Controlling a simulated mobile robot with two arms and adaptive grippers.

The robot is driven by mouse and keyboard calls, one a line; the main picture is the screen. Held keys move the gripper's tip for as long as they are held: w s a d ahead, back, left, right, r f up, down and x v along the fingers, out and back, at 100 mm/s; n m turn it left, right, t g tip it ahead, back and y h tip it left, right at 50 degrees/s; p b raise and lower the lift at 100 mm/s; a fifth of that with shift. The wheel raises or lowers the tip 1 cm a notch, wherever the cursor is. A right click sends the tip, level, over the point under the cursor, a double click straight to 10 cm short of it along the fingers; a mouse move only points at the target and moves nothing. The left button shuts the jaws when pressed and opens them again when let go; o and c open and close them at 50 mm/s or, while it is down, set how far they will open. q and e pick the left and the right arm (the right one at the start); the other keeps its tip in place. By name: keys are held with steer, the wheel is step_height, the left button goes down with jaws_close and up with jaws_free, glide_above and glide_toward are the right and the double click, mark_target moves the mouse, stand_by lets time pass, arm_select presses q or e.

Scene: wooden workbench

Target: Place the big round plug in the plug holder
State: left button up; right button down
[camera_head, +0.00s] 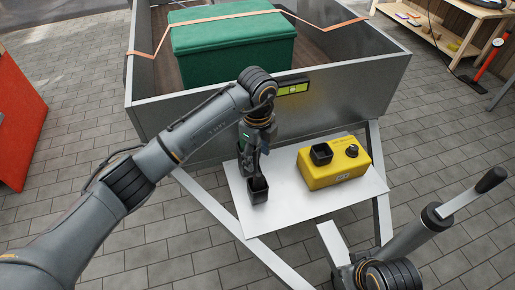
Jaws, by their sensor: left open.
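My left gripper (251,164) points down over the left part of a pale metal plate (288,212). It is open. A yellow box (333,172) sits on the plate to the right. On its top are a black square socket-like piece (321,154) and a round black piece (352,151), which may be the big round plug; I cannot tell for sure. My right gripper is not in view.
A grey trailer (270,105) with a green chest (232,50) rises behind the plate. A crank handle (474,192) stands at the right, beside the trailer's frame. The front of the plate is clear. An orange-red panel (18,125) is at the far left.

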arm_select(q)
steer(key=shift+r, duration=0.5)
